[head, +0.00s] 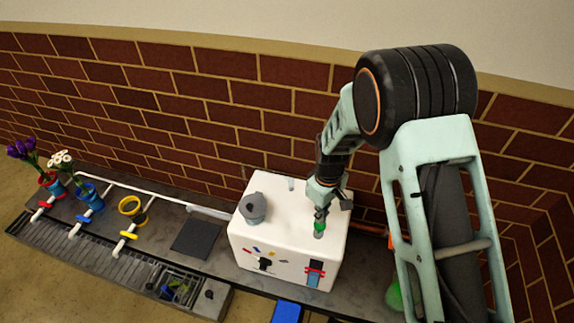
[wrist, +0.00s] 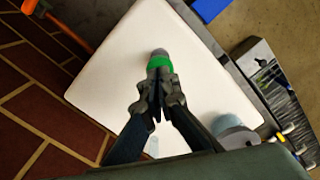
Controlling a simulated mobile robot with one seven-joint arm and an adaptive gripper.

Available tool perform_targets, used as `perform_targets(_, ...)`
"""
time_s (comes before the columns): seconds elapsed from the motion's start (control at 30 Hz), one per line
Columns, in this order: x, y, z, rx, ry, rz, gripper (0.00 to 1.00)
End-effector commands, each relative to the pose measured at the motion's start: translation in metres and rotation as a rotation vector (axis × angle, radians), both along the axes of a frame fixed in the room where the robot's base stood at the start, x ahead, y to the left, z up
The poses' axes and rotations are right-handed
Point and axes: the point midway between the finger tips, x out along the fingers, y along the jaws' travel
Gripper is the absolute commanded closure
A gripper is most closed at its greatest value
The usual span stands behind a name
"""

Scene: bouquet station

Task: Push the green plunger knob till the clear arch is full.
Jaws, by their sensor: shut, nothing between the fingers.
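The green plunger knob (head: 319,229) stands on top of a white box (head: 285,195), near its right side. In the wrist view the green knob (wrist: 158,63) shows just beyond my fingertips, with a greyish part above it. My gripper (head: 321,208) is shut and empty, pointing down at the knob. In the wrist view its fingertips (wrist: 159,78) overlap the knob's near edge; I cannot tell whether they touch it. A small pale, see-through piece (head: 291,184) at the box top's back edge may be the clear arch; its fill level is too small to tell.
A grey lidded vessel (head: 254,208) stands on the box's left side. To the left are a dark square pad (head: 195,239), a yellow ring (head: 131,207) and potted flowers (head: 62,165). A brick wall (head: 190,110) runs close behind. A blue object (head: 286,312) lies in front.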

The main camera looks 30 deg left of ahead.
Motion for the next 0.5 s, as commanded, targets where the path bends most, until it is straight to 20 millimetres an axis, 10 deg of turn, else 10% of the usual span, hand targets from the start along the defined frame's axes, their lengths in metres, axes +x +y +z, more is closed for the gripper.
perform_targets(0.5,0.0,0.0,-0.023,0.0,0.0,0.0,1.0)
